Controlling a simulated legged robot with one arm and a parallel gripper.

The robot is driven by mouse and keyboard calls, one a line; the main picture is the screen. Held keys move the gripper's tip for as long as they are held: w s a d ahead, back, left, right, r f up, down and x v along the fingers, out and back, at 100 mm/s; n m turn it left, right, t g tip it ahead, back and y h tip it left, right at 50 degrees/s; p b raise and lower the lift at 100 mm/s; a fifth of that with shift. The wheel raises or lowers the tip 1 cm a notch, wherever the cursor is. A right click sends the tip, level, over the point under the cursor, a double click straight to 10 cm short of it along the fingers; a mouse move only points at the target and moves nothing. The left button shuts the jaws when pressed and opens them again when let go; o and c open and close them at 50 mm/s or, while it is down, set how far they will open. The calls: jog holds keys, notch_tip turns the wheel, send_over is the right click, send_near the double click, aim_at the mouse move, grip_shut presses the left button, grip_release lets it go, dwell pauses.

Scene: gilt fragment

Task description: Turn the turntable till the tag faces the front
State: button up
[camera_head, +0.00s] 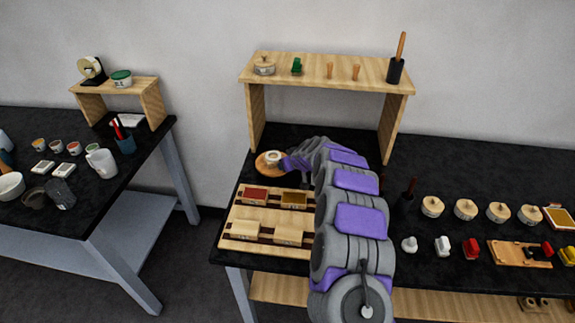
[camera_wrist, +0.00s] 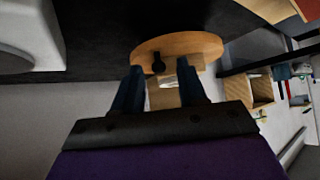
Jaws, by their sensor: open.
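The turntable, a round wooden disc (camera_head: 262,168), sits under the shelf at the back left of the near table, with a small whitish pot (camera_head: 272,157) on it. In the wrist view the wooden disc (camera_wrist: 195,41) shows ahead of the fingers, with a dark knob (camera_wrist: 158,63) at its edge. My gripper (camera_wrist: 160,82) is open; the knob appears between the lines of its two fingers, and I cannot tell whether they touch it. In the head view my arm mostly hides the gripper beside the disc. I cannot make out the tag.
A wooden shelf (camera_head: 325,68) stands over the turntable, its side panels close to my arm. A slatted wooden tray (camera_head: 262,215) with several blocks lies in front. Several lidded pots (camera_head: 465,209) stand right. A large white object (camera_wrist: 30,32) fills the wrist view's upper left.

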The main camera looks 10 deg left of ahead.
jog(key=shift+c, duration=0.3)
grip_shut()
dwell(0.5)
